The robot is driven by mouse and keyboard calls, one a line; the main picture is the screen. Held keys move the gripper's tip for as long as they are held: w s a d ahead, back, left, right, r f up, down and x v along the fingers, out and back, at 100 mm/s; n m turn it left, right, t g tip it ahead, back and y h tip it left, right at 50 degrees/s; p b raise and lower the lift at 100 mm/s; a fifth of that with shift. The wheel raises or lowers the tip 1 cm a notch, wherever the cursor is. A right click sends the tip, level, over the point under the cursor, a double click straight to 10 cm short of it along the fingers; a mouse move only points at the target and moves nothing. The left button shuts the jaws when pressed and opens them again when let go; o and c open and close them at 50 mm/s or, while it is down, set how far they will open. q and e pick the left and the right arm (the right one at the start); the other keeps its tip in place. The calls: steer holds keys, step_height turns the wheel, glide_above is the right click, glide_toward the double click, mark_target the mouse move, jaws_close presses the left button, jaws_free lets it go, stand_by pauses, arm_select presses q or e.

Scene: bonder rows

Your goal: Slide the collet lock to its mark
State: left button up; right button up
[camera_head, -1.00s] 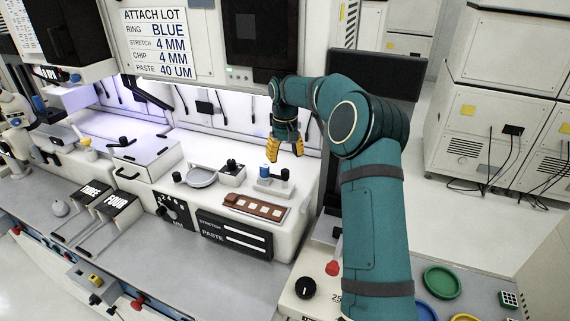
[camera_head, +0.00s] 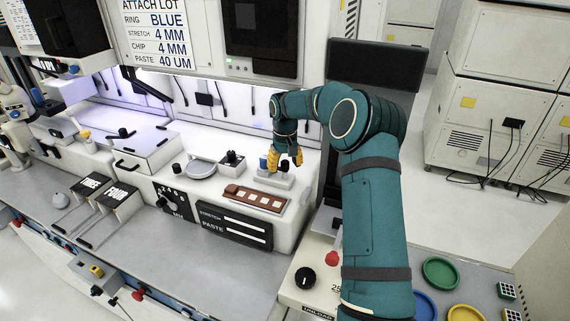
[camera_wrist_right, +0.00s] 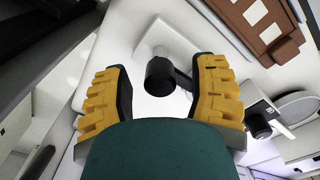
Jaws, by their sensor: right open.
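I take the collet lock to be the small black knob (camera_head: 284,166) on a low white block (camera_head: 272,180), with a blue cylinder (camera_head: 264,163) beside it. My right gripper (camera_head: 285,158) is down at this block, its yellow fingers partly covering it. In the right wrist view, my right gripper (camera_wrist_right: 160,84) is open. A black round knob (camera_wrist_right: 160,76) stands between its two fingers, apart from both, with a dark piece extending to the right. The lock's mark cannot be made out. My left gripper is not in view.
A brown strip with pale squares (camera_head: 239,190) lies just in front of the block; it also shows in the wrist view (camera_wrist_right: 240,14). A round grey dish (camera_head: 201,169) and a black knob block (camera_head: 232,160) stand to the left. A dark screen (camera_head: 373,75) rises behind my right arm.

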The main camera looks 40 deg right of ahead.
jaws_close()
steer(key=shift+m, duration=0.3)
steer(key=m, duration=0.3)
steer(key=shift+m+p, duration=0.3)
steer(key=shift+m, duration=0.1)
steer(key=m+p, duration=0.1)
steer(key=m, duration=0.3)
steer(key=shift+r, duration=0.1)
steer(key=m+p, duration=0.1)
steer(key=m, duration=0.4)
steer(key=shift+m+p, duration=0.55)
steer(key=shift+m, duration=1.65)
